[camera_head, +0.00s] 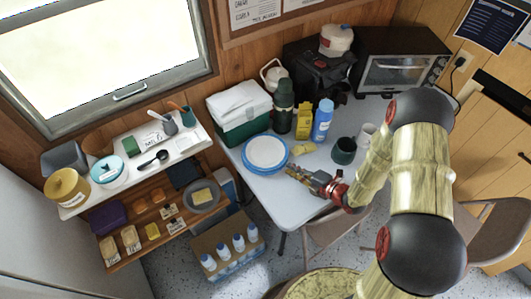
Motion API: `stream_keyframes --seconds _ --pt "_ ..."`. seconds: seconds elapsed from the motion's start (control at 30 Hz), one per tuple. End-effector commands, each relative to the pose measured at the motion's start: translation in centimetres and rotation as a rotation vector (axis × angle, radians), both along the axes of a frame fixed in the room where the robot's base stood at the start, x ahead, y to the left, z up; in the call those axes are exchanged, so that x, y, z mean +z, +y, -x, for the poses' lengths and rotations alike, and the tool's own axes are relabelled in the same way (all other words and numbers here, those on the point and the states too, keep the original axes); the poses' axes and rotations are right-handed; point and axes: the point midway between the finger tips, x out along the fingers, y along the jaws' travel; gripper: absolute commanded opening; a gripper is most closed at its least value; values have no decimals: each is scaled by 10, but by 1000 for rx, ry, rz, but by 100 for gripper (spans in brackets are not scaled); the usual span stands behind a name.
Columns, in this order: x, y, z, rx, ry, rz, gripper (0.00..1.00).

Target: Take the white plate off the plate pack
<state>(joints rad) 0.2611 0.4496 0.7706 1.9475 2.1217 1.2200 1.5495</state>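The white plate (266,152) lies on the left part of the table, in front of the green and white box. A blue rim shows around it, which seems to be the plate pack; I cannot make out the separate layers. My gripper (292,171) is just right of the plate, over the table's front edge area, with its fingers pointing left towards the plate. It looks apart from the plate. The fingers are too small to show whether they are open or shut, and I see nothing held between them.
Behind the plate stand a green and white box (240,112), a dark green flask (283,106), a yellow carton (303,119) and a blue bottle (322,120). A yellow item (303,148) and a dark mug (344,151) are near my gripper. The table (283,198) is bare in front of the plate.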

Motion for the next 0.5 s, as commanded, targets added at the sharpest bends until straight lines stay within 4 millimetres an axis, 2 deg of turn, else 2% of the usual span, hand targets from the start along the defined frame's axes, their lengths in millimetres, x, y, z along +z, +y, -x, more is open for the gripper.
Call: stream_keyframes --seconds 0.3,0.5 --pt "-19 27 -28 5 -1 1 8" --pt "-20 32 -35 2 -2 2 8"
